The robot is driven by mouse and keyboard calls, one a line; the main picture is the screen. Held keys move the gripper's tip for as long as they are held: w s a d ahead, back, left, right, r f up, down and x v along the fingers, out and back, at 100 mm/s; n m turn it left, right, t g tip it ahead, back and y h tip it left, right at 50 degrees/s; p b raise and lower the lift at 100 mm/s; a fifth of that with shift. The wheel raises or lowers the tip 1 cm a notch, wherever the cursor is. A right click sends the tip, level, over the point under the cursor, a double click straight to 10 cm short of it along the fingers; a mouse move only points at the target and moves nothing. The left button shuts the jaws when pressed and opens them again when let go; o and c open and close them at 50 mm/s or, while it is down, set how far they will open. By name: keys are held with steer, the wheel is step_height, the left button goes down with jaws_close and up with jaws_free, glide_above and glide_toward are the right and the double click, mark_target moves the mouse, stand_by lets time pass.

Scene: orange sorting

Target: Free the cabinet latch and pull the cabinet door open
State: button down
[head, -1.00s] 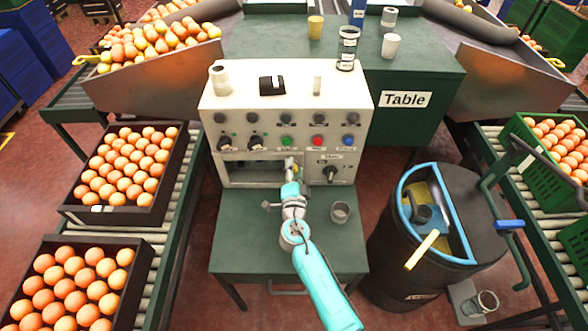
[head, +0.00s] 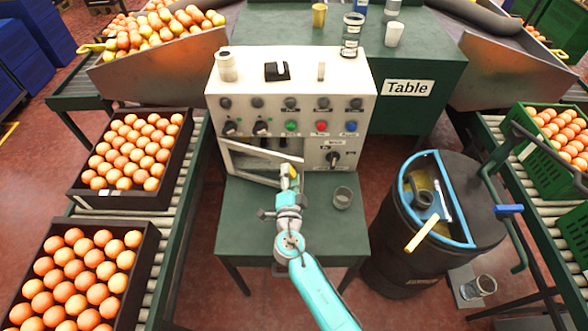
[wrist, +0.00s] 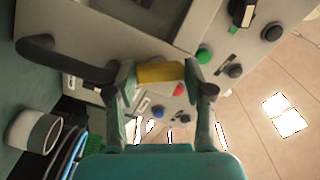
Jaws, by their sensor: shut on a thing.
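The pale cabinet (head: 291,108) stands on a green table. Its windowed door (head: 262,153), low at the left of the front, is ajar, with its right edge swung out towards me. My gripper (head: 288,178) is shut on this yellow piece. In the wrist view the yellow piece (wrist: 160,73) lies crosswise between the two fingertips (wrist: 157,80). The latch itself cannot be made out apart from it. The door's lower right corner is partly hidden by my gripper.
A grey cup (head: 342,197) stands on the table right of my gripper. A black rotary switch (head: 333,158) and several coloured buttons are on the cabinet front. A black barrel (head: 405,235) stands to the right, orange crates (head: 133,199) to the left. The table's front left is clear.

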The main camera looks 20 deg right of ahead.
steer(key=s+a, duration=0.1)
steer(key=a, duration=0.1)
steer(key=shift+s+a+r, duration=0.3)
steer(key=shift+s+a, duration=0.1)
steer(key=shift+c, duration=2.4)
jaws_free()
steer(key=shift+f, duration=0.1)
steer(key=shift+d+f, duration=0.15)
steer(key=shift+f, duration=0.05)
steer(key=shift+s, duration=0.1)
steer(key=v, duration=0.8)
steer(key=shift+r, duration=0.2)
